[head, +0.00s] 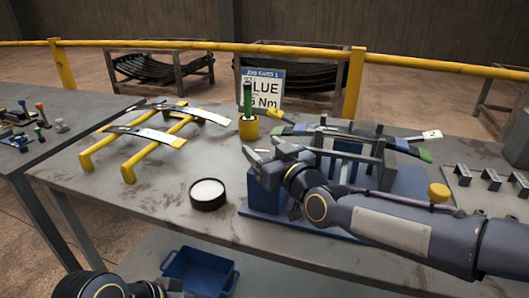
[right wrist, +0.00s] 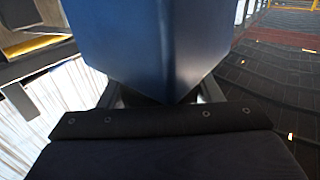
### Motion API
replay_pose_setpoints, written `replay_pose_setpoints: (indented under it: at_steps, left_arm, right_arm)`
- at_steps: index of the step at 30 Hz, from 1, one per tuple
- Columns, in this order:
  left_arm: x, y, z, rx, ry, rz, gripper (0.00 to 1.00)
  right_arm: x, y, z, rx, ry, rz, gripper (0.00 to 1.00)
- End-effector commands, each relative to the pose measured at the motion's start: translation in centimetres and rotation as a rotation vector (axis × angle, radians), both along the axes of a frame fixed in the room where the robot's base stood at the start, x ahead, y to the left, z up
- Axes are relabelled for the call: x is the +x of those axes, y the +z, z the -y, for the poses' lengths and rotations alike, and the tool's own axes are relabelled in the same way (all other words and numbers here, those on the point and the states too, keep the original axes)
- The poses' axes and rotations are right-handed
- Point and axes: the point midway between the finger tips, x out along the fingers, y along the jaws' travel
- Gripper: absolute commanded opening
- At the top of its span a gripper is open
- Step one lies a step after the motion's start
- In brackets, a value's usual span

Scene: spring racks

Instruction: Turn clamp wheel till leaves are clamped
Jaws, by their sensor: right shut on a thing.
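The blue clamp (head: 266,197) stands on the right half of the bench, with upright posts and a bar. A stack of dark spring leaves (head: 349,133) with blue and green marks lies across it. My right gripper (head: 284,157) is at the clamp's left end, shut on the clamp wheel, which the gripper and arm hide. In the right wrist view a large blue block (right wrist: 165,45) of the clamp fills the space right before the gripper. Of my left arm only links show at the bottom left; its gripper is out of view.
Yellow stands (head: 127,168) carry spring leaves on the left. A round dark tub (head: 207,204) with white contents sits before the clamp. A yellow cup (head: 248,129) with a green stick stands behind, near a job card (head: 266,78). A blue bin (head: 200,272) is below the bench.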

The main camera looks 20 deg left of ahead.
Motion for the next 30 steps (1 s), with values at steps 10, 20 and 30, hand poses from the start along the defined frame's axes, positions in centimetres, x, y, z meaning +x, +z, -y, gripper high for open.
replay_pose_setpoints:
  at_steps: [10, 20, 30]
  left_arm:
    - [0.0, 4.0, 0.0, 0.000, 0.000, 0.000, 0.91]
    - [0.0, 8.7, 0.0, 0.000, 0.000, 0.000, 0.91]
    - [0.0, 10.9, 0.0, 0.000, 0.000, 0.000, 0.91]
  right_arm:
    - [-0.1, 0.8, 0.0, -0.008, -0.276, 0.002, 0.36]
    - [0.3, 0.5, 0.5, -0.008, -0.567, 0.002, 0.36]
    - [0.4, 0.2, 0.9, -0.003, -0.753, 0.001, 0.36]
